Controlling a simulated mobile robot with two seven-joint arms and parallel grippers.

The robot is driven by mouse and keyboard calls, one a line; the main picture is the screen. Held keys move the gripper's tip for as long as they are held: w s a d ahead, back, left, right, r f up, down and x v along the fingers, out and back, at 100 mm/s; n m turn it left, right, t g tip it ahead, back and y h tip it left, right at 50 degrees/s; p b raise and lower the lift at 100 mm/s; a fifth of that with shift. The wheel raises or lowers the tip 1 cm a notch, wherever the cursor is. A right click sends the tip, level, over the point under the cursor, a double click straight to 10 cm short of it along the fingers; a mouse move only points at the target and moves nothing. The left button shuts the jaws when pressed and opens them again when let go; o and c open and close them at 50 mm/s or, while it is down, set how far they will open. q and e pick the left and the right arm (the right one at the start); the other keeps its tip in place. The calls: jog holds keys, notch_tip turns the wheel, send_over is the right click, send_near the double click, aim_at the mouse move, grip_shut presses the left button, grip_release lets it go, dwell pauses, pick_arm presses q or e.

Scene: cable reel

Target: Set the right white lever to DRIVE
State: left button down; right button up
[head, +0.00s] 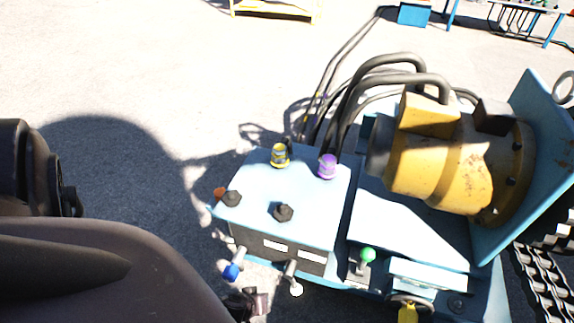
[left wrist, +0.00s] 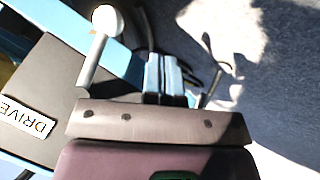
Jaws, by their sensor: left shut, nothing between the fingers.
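The white lever (head: 295,288), a grey shaft with a white ball knob, sticks out from the front of the blue control box, at its right side. In the left wrist view its white knob (left wrist: 107,19) and shaft stand just left of my fingers. A DRIVE label (left wrist: 28,118) is on the dark panel at the left there. My left gripper (head: 250,303) is just left of and below the white knob in the head view. It is shut and empty, its fingers (left wrist: 164,75) together; contact with the lever is unclear. My right gripper is out of view.
A blue-knobbed lever (head: 231,271) sits left of the white one, close to my gripper. A green-knobbed lever (head: 367,255) stands to the right. Yellow (head: 280,156) and purple (head: 327,167) caps sit on the box. A yellow motor (head: 440,165) and cables are behind.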

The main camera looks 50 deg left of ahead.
aim_at(293, 283)
pick_arm(q)
jog(key=w+d+f+b, duration=0.1)
jog(key=w+f, duration=0.2)
jog(key=w, duration=0.4)
jog(key=shift+d+f+b, duration=0.25)
jog(key=shift+f+b, duration=0.05)
jog(key=shift+f, duration=0.1)
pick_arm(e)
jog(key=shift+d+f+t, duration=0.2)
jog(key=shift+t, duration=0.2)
